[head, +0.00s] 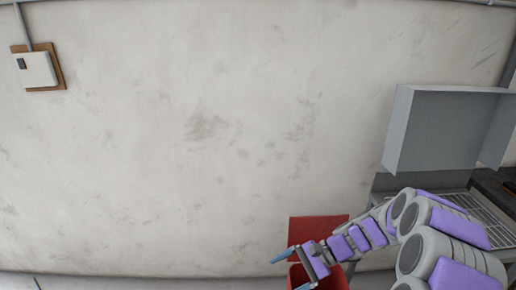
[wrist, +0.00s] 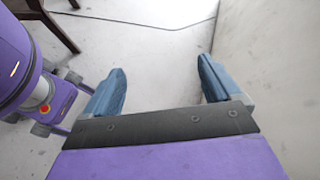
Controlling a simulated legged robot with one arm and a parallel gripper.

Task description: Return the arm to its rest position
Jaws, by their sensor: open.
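My arm (head: 365,235) shows at the lower right in the head view. It reaches out to the left from the bottom right corner. My gripper (head: 287,272) is at its end, low in the picture, in front of a red open box or bin. In the wrist view my gripper (wrist: 160,70) has its two blue fingers wide apart. Nothing is between them. Bare pale floor shows beyond the fingers.
The red box (head: 318,227) is just behind and below my gripper. A grey metal unit with a raised hood (head: 440,125) stands at the right. A pale wall (head: 200,130) fills the back. A brown wooden leg (wrist: 58,28) and a dark cable (wrist: 135,20) show in the wrist view.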

